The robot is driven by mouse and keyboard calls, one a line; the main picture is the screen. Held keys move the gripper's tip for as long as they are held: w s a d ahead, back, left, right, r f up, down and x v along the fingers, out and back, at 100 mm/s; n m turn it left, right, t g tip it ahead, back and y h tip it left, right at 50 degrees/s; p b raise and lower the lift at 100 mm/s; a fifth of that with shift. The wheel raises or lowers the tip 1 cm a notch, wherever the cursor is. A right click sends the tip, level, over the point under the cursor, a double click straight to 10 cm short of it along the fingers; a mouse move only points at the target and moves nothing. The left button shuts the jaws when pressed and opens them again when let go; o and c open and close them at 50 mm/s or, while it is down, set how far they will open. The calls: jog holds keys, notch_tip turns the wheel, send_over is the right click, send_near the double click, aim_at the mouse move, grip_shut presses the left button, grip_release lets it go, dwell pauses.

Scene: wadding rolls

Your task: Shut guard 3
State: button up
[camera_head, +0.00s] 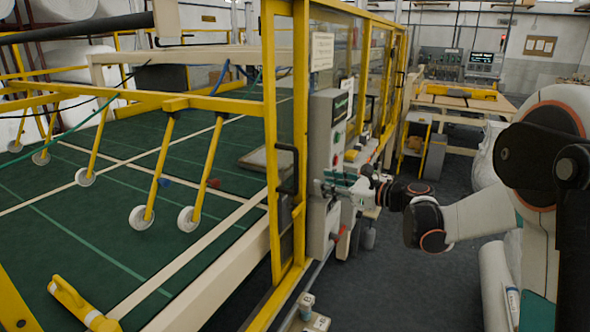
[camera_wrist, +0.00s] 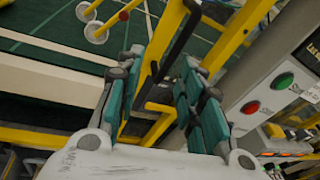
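The nearest yellow-framed guard (camera_head: 285,110) with a clear pane stands along the machine's side. I cannot read a guard number, and I cannot tell how far this guard stands open. A black bar handle (camera_head: 294,168) is on its frame. In the wrist view the handle (camera_wrist: 178,42) runs slantwise between my two teal-padded fingers. My gripper (camera_head: 320,187) is beside the handle, to its right in the head view; its fingers (camera_wrist: 163,62) are spread apart, with gaps to the handle. I cannot tell whether either finger touches it.
A grey control box (camera_head: 326,150) with buttons stands right by my gripper; a red button (camera_wrist: 250,107) and a green one show in the wrist view. More yellow guards (camera_head: 378,80) continue behind. The green machine bed (camera_head: 90,240) lies left. The dark aisle floor (camera_head: 410,290) is mostly clear.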

jog(key=w+d+f+m+t+y, duration=0.1)
jog(key=w+d+m, duration=0.1)
jog(key=w, duration=0.1)
jog(key=b, duration=0.2)
send_over(296, 190)
jog(key=shift+w, duration=0.45)
grip_shut()
